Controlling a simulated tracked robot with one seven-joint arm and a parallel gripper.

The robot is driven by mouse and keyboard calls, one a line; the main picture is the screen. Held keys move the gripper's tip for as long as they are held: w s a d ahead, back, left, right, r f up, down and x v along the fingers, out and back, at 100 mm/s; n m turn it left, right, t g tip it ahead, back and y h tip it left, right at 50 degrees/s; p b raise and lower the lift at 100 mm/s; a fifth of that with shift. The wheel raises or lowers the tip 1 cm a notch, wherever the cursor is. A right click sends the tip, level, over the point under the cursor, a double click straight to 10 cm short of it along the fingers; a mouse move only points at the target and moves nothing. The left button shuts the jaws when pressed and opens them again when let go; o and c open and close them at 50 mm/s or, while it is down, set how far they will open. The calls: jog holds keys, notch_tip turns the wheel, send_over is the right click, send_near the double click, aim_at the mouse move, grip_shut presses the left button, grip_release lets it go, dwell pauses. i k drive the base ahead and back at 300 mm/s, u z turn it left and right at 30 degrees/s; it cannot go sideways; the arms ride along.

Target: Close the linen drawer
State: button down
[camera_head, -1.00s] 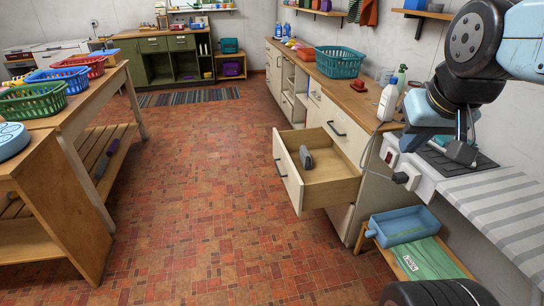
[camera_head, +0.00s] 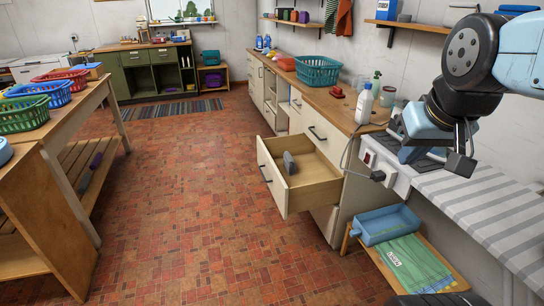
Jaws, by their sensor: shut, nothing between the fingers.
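The linen drawer (camera_head: 273,189) is pulled out of the white cabinet run under the wooden counter, right of the middle of the view. Its cream front has a dark handle (camera_head: 265,173). A small dark grey item (camera_head: 289,163) lies inside it, and the rest of its wooden floor looks bare. My gripper (camera_head: 459,165) is at the right, hanging above the striped surface, to the right of the drawer and apart from it. It is shut and empty.
A white bottle (camera_head: 364,105) and a teal basket (camera_head: 317,71) stand on the counter (camera_head: 345,107). A blue bin (camera_head: 386,225) sits low at the right, in front of the cabinet. A wooden table (camera_head: 62,130) with baskets stands left. The tiled floor between is clear.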

aim_at(299, 167)
jog(key=i, duration=0.9)
jog(key=u, duration=0.05)
